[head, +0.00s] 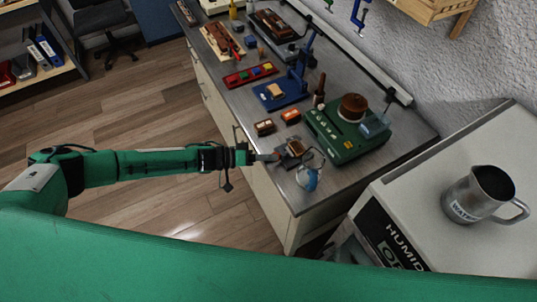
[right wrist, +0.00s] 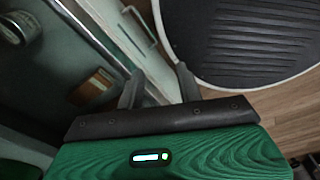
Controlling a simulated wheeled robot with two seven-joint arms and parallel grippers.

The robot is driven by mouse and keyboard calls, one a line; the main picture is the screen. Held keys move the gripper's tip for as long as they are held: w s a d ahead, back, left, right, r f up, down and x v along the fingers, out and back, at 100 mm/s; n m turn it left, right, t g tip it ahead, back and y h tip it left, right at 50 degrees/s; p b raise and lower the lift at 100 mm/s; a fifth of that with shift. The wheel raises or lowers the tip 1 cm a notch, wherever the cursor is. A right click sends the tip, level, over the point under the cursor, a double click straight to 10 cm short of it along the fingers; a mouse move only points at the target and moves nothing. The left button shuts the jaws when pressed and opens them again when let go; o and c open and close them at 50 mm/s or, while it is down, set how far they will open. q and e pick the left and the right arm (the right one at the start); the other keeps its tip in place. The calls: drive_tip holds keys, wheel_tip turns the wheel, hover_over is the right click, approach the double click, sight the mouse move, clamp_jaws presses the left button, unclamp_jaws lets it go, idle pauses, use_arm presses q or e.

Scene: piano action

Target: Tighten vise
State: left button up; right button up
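My left gripper (head: 262,157) reaches in from the left over the near end of the workbench. Its tip is beside a small dark fixture with a brown block (head: 294,148), which may be the vise; at this size I cannot tell for sure. I cannot tell whether they touch, or whether the fingers are open or shut. A blue stand with a wooden block (head: 276,91) is farther back on the bench. My right gripper (right wrist: 158,80) is open in the right wrist view, with nothing between its fingers. It does not show in the head view.
A light blue round item (head: 307,179) lies close to the bench corner. A green machine with a brown spool (head: 345,135) stands to the right. A metal water jug (head: 481,195) stands on a white cabinet. A round ridged black disc (right wrist: 240,40) is near my right gripper.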

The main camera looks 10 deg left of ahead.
use_arm(q)
drive_tip(key=shift+w+d+f, duration=0.1)
drive_tip(key=shift+d, duration=0.2)
drive_tip(key=shift+c, duration=0.3)
drive_tip(key=c, duration=0.6)
drive_tip(key=shift+c, duration=0.2)
